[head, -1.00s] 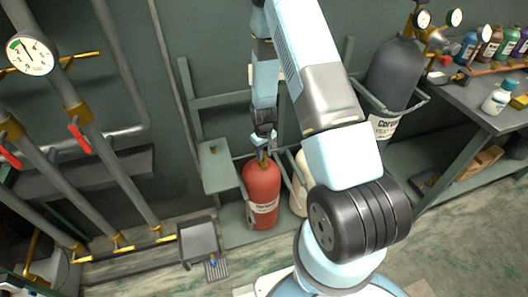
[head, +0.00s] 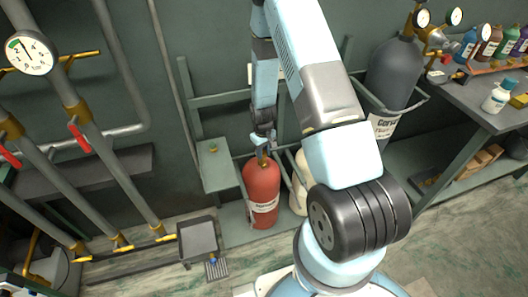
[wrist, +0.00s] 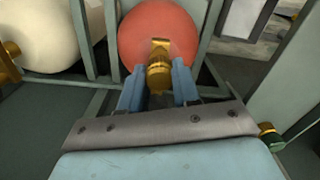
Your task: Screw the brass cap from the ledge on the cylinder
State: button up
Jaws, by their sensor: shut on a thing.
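The red cylinder (head: 262,190) stands upright below my gripper (head: 263,143). In the wrist view the cylinder's rounded red top (wrist: 135,40) lies beyond the fingers. My gripper (wrist: 158,88) is shut on a brass piece (wrist: 159,72), which looks like the brass cap, over the cylinder's top. The fingers stand on both sides of it. Cap and valve overlap in this view, so I cannot tell how far the cap is seated. The ledge (head: 216,175) is left of the cylinder and bears a small brass and green piece (head: 213,149), also at the right of the wrist view (wrist: 268,132).
A cream cylinder (head: 299,185) stands close to the right of the red one, with frame bars (wrist: 98,40) between them. A large grey cylinder (head: 393,75) is farther right. A grey tray (head: 199,238) is at the lower left. Pipes with red handles (head: 77,138) line the left wall.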

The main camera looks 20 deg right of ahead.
jog(key=shift+f, duration=1)
dwell(0.8)
jog(key=m, duration=0.3)
jog(key=shift+m, duration=0.3)
jog(key=m, duration=0.3)
jog(key=shift+m, duration=0.3)
jog(key=m, duration=0.3)
jog(key=shift+f+m, duration=0.1)
jog(key=shift+m, duration=0.2)
